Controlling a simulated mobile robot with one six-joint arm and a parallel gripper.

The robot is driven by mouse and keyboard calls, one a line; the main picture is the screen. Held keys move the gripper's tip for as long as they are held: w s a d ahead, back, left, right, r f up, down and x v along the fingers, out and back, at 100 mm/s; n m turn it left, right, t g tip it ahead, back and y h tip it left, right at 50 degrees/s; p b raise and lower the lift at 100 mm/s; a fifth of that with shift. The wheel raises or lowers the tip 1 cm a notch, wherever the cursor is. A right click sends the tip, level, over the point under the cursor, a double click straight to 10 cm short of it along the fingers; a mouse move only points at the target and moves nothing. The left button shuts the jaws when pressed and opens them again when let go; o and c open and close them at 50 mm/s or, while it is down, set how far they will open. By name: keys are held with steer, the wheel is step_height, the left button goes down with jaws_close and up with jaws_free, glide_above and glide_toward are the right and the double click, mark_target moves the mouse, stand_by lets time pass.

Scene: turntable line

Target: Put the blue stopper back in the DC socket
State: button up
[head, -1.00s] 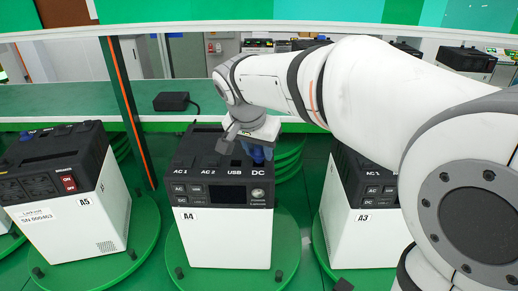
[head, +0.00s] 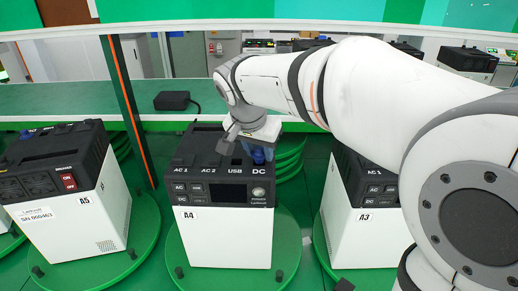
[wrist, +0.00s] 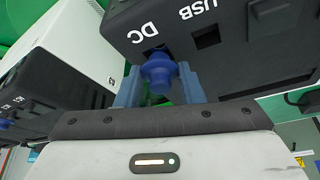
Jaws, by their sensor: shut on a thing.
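The blue stopper (wrist: 158,72) is between the two blue fingers of my gripper (wrist: 158,86) in the wrist view. My gripper is shut on it. The stopper's far end is at the DC socket (wrist: 152,50) in the top of the black-and-white unit A4 (head: 222,235). The stopper covers part of the socket, and I cannot tell how deep it sits. In the head view my gripper (head: 258,153) is over the DC corner of A4, at the right end of the row of labels; the stopper blends with the blue fingers there.
A4 stands on a green turntable (head: 288,250). Unit A5 (head: 100,225) is to the left and unit A3 (head: 350,235) to the right, close to my arm. A black box (head: 172,101) with a cable lies on the green bench behind. The USB socket (wrist: 205,38) beside DC is open.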

steer(key=shift+f+b, duration=0.4)
steer(key=shift+f, duration=0.05)
steer(key=shift+r, duration=0.1)
steer(key=o, duration=1)
steer(key=shift+o, duration=0.2)
steer(key=v, duration=0.8)
steer(key=s+d+f+n+g+y, duration=0.1)
steer(key=s+d+f+n, duration=0.3)
steer(key=s+d+f, duration=1.1)
step_height(320, 180, down, 2)
steer(key=shift+s+d+f+n+y+b, duration=0.1)
steer(key=shift+s+d+n+y+b, duration=0.3)
steer(key=shift+s, duration=0.3)
